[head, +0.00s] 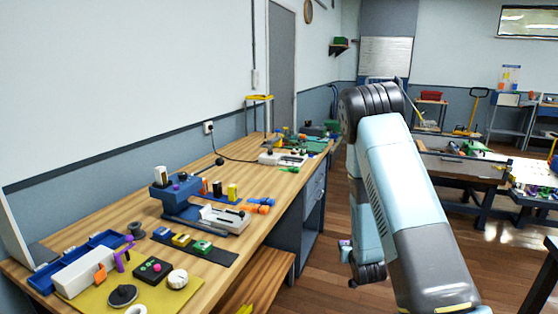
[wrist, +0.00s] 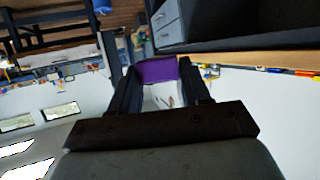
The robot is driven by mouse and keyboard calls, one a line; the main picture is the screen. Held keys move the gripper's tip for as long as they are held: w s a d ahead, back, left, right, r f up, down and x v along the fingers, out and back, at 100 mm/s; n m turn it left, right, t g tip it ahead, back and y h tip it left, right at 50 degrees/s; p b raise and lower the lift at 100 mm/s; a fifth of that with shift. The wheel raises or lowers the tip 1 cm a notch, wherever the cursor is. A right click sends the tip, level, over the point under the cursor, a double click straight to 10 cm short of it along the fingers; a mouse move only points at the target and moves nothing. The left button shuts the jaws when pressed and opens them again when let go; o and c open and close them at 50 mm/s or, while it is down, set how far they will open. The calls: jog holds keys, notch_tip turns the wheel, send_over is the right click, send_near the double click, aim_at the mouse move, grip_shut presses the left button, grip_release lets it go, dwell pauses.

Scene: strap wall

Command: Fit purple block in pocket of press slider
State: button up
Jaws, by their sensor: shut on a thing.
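My gripper (wrist: 160,84) is shut on the purple block (wrist: 157,70), which sits between its two dark fingers in the wrist view. In the head view the purple block (head: 345,242) shows small at the end of my lowered arm, right of the workbench and clear of it. The blue press (head: 175,195) stands on the bench at the left in the head view. A pale grey part (head: 222,219) lies at its right front; I cannot tell whether this is the slider. The slider's pocket cannot be made out.
The wooden workbench (head: 120,232) also holds a black strip with coloured blocks (head: 195,246), a yellow mat (head: 92,302), a blue tray (head: 78,262) and orange and blue pieces (head: 259,206). The floor (head: 318,275) between the bench and my arm is clear.

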jog(key=s+f, duration=0.4)
jog(key=f, duration=0.1)
jog(key=shift+s+f, duration=0.2)
jog(key=shift+s, duration=0.1)
jog(key=s+a+r+n+g+y, duration=0.15)
jog(key=a+r+n+y, duration=0.35)
jog(key=a+r, duration=0.5)
jog(key=s+a+r+n+g+y, duration=0.1)
jog(key=a+r+n+g+y, duration=0.3)
jog(key=a+r, duration=0.6)
jog(key=s+a+r+n+g+y, duration=0.2)
jog(key=s+a+r+n+y, duration=0.1)
jog(key=s+a+r, duration=0.3)
jog(key=shift+n, duration=0.4)
